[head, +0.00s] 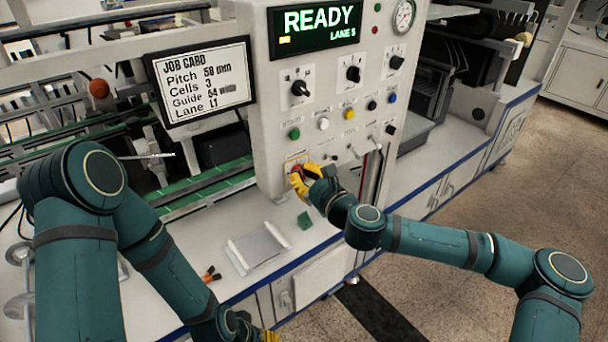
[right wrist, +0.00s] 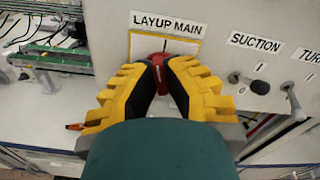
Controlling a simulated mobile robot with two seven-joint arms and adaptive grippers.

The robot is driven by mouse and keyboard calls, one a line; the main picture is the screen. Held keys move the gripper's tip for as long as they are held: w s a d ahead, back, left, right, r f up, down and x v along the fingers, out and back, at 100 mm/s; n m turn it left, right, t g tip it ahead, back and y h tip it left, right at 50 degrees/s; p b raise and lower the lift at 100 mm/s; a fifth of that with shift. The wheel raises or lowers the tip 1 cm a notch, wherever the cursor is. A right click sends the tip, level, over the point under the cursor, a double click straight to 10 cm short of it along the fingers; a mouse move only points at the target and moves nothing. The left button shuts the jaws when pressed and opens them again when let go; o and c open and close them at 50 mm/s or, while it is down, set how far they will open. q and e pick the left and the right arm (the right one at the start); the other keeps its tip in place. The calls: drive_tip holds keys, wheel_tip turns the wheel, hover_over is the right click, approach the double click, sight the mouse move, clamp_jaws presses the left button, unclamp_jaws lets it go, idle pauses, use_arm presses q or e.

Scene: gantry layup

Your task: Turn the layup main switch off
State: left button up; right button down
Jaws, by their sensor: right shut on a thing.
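The layup main switch (right wrist: 161,58) is a red knob on a pale yellow-edged plate under the label "LAYUP MAIN" (right wrist: 166,22). In the head view its red part (head: 296,179) shows low on the white control panel. My right gripper (right wrist: 161,82) is shut on the knob, with a yellow-and-black finger on each side. It also shows in the head view (head: 303,184). The fingers hide much of the knob, and I cannot tell its turned position. A thin dark mark shows above it. My left gripper (head: 269,336) barely shows at the bottom edge.
The panel display (head: 318,27) reads "READY LANE 5". Black rotary knobs (head: 301,88) and coloured buttons (head: 349,114) sit above the switch. The suction switch (right wrist: 260,86) is to its right. A grey tray (head: 258,248) lies on the white bench below.

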drive_tip(key=n, duration=0.4)
drive_tip(key=n+b, duration=0.1)
drive_tip(key=n, duration=0.2)
drive_tip(key=shift+n, duration=0.3)
drive_tip(key=n+b, duration=0.1)
drive_tip(key=n, duration=0.2)
drive_tip(key=shift+a+f+b, duration=0.1)
drive_tip(key=shift+b, duration=0.25)
drive_tip(key=shift+n+b, duration=0.6)
drive_tip(key=shift+n, duration=1.2)
drive_tip(key=c, duration=1)
unclamp_jaws()
drive_tip(key=shift+c, duration=0.2)
drive_tip(key=shift+f, duration=0.1)
